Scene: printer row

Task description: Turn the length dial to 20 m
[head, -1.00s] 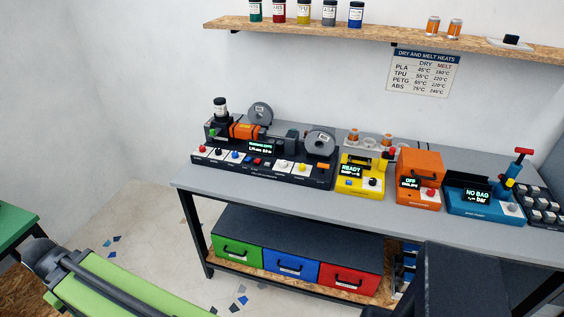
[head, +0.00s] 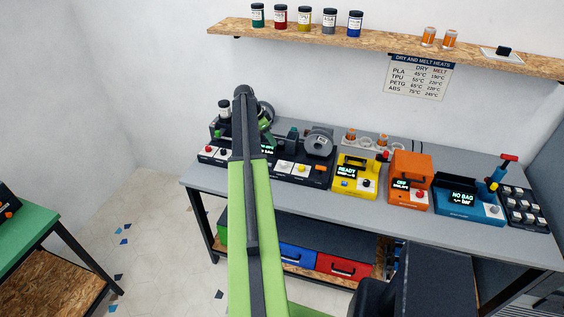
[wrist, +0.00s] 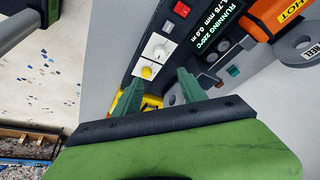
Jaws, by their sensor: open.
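The long dark extruder machine (head: 313,178) stands on the bench, partly hidden behind my arm in the head view. Its display in the wrist view (wrist: 206,29) reads RUNNING 220°C, 1.75 mm, 0.0 m. Beside it, a white panel (wrist: 152,57) carries a white knob (wrist: 160,51) and a yellow knob (wrist: 147,72). I cannot read which is the length dial. My gripper (wrist: 160,76) is open and empty. Its two green fingers point at the panel, the yellow knob showing near the left fingertip. I cannot tell whether they touch.
The orange HOT block (wrist: 280,14) and a grey spool (wrist: 298,46) lie right of the panel. A yellow device (head: 358,177) stands right of the machine, then orange (head: 409,181) and blue (head: 468,206) ones. A shelf (head: 380,42) with jars hangs above. The bench front (head: 365,213) is clear.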

